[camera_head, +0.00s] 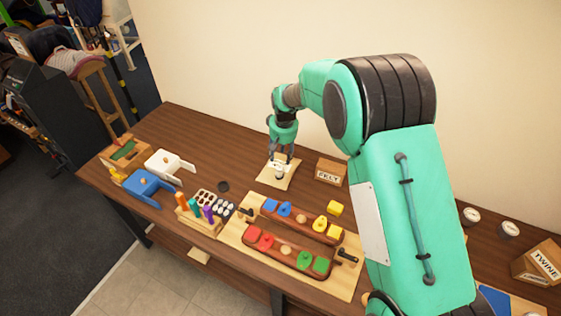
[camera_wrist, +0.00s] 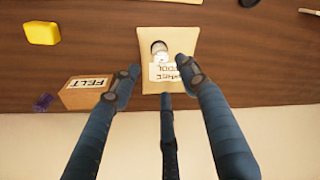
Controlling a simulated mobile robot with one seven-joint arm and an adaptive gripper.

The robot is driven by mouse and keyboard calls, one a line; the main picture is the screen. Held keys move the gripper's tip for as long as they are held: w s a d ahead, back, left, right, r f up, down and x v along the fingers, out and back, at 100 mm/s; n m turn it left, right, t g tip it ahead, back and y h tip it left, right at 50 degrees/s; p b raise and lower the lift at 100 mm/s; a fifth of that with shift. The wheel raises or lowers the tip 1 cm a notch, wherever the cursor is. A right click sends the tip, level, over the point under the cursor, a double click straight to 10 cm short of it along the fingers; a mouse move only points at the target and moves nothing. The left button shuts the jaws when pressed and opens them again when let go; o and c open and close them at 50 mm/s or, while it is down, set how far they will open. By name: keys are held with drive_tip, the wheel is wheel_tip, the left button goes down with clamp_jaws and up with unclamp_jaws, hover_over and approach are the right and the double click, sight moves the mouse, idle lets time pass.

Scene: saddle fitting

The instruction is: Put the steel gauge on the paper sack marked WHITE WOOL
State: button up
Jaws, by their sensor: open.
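The paper sack (camera_head: 268,180) lies flat on the table below my gripper. In the wrist view the tan sack (camera_wrist: 184,38) carries a white label that appears upside down and reads WHITE WOOL, partly hard to read. A small round gauge with a pale face and grey rim (camera_wrist: 159,48) rests on the sack beside the label; it also shows as a small pale shape in the head view (camera_head: 279,172). My gripper (camera_head: 283,157) is open above the sack, its fingers (camera_wrist: 158,70) spread around the label area and apart from the gauge.
A FELT box (camera_head: 331,171) stands just right of the sack. Two other round dials (camera_head: 470,215) and a TWINE box (camera_head: 540,263) are at the right. Toy-piece trays (camera_head: 290,248), a peg block (camera_head: 204,215) and toy-like blue and white items (camera_head: 150,187) sit front and left.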

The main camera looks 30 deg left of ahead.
drive_tip(key=shift+s+d+r, duration=0.1)
drive_tip(key=shift+d+r, duration=0.05)
drive_tip(key=shift+r, duration=0.75)
drive_tip(key=shift+r, duration=0.1)
drive_tip(key=s+d+r+m+t, duration=0.1)
drive_tip(key=s+d+r+m, duration=0.15)
drive_tip(key=d+r, duration=1.15)
drive_tip(key=s+d+r+m+t, duration=0.1)
drive_tip(key=s+d+r, duration=0.2)
drive_tip(key=d+r, duration=1.1)
drive_tip(key=s+d+r+m+t, duration=0.1)
drive_tip(key=s+d+r, duration=0.1)
drive_tip(key=s+d, duration=0.55)
drive_tip(key=s+d+r+m, duration=0.25)
drive_tip(key=s+d, duration=0.25)
drive_tip(key=d, duration=0.5)
drive_tip(key=s+d+f+m, duration=0.1)
drive_tip(key=s+d, duration=0.4)
drive_tip(key=s, duration=0.4)
drive_tip(key=s+d+f+m+t+h, duration=0.1)
drive_tip(key=s+d, duration=0.5)
drive_tip(key=s, duration=0.3)
drive_tip(key=shift+s+t, duration=0.25)
drive_tip(key=shift+t, duration=0.05)
